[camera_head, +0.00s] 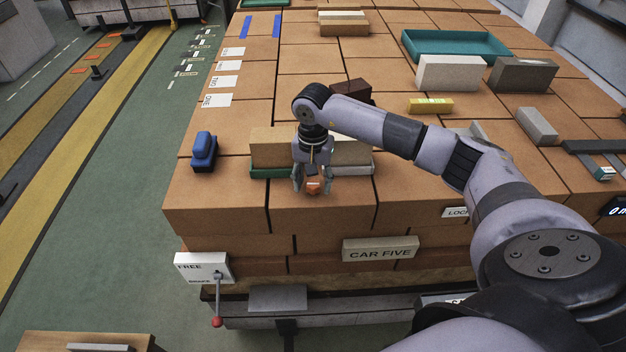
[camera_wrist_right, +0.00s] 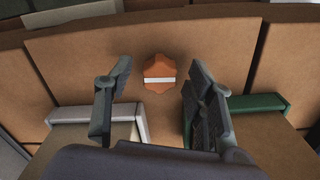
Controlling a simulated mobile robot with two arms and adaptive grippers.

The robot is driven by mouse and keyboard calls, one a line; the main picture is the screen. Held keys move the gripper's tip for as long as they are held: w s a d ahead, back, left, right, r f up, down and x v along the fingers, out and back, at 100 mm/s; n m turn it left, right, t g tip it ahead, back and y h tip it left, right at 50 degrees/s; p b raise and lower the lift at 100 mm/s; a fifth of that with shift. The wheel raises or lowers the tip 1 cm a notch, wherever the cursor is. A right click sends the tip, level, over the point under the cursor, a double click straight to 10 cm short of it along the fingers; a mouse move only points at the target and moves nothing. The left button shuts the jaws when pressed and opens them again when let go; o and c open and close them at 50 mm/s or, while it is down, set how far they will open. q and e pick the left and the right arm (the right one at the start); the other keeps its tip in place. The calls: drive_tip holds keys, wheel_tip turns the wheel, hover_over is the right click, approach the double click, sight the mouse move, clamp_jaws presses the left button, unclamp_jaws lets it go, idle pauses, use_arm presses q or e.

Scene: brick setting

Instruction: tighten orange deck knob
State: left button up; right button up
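The orange deck knob (camera_head: 313,187) sits on the brick-coloured deck near its front edge. In the right wrist view the knob (camera_wrist_right: 159,74) is a lobed orange disc with a white bar across it. My right gripper (camera_head: 312,188) points down over the knob. In the wrist view its two fingers (camera_wrist_right: 156,90) are apart, one on each side of the knob, with visible gaps to it. The contact height cannot be told. My left gripper is not in view.
Tan blocks on a green tray (camera_head: 271,172) and a white tray (camera_head: 352,169) stand just behind the gripper. A blue block (camera_head: 204,151) lies to the left. A CAR FIVE sign (camera_head: 380,249) and a red-tipped lever (camera_head: 217,300) are on the front face.

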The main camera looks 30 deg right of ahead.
drive_tip(key=c, duration=1)
drive_tip(key=shift+c, duration=0.2)
